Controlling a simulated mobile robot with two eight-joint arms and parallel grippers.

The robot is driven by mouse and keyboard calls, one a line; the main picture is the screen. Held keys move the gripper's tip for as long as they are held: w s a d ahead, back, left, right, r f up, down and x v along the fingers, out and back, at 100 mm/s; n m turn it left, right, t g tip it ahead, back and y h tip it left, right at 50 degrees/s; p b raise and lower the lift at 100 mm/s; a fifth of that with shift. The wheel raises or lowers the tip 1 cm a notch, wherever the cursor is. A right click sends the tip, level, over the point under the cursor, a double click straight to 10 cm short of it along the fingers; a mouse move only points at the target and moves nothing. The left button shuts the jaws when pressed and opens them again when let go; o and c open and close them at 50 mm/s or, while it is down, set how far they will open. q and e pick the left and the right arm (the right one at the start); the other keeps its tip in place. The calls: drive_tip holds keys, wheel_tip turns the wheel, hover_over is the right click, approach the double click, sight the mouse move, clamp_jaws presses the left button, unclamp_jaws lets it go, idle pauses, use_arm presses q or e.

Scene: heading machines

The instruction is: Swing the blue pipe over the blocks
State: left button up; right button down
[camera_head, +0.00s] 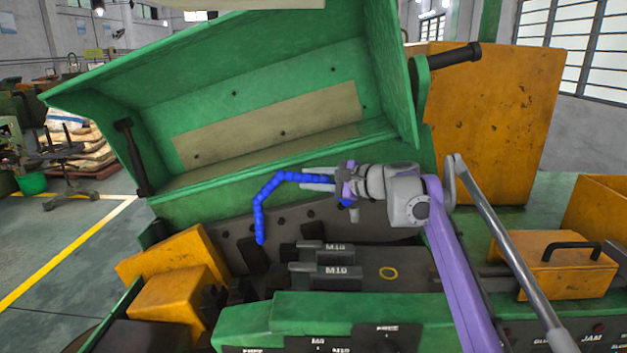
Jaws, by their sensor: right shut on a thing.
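The blue segmented pipe (264,196) runs left from my right gripper (322,180), then bends down to a free end above the machine bed. My right gripper is shut on the pipe near its right end, and its fingers partly hide the pipe there. Two dark blocks sit on the bed below: one marked M16 (338,247) and a nearer one marked M10 (345,271). The pipe's free end hangs to the left of the blocks in the picture. My left gripper does not show.
The raised green machine cover (300,75) stands behind the gripper. Yellow boxes (178,300) lie at the left of the bed, and a yellow lid with a black handle (560,270) is at the right. A grey metal bar (500,240) slants past my right arm.

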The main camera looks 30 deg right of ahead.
drive_tip(key=shift+s+a+m+t+h, duration=0.3)
drive_tip(key=shift+s+a+m+h, duration=0.3)
drive_tip(key=shift+a+m+h, duration=0.25)
drive_tip(key=shift+s+a+m+t+h, duration=0.3)
drive_tip(key=shift+s+a+m+h, duration=0.45)
drive_tip(key=shift+h, duration=0.3)
drive_tip(key=shift+w, duration=0.15)
drive_tip(key=c, duration=0.7)
unclamp_jaws()
drive_tip(key=shift+o, duration=0.2)
drive_tip(key=v, duration=1)
drive_tip(key=shift+s, duration=0.4)
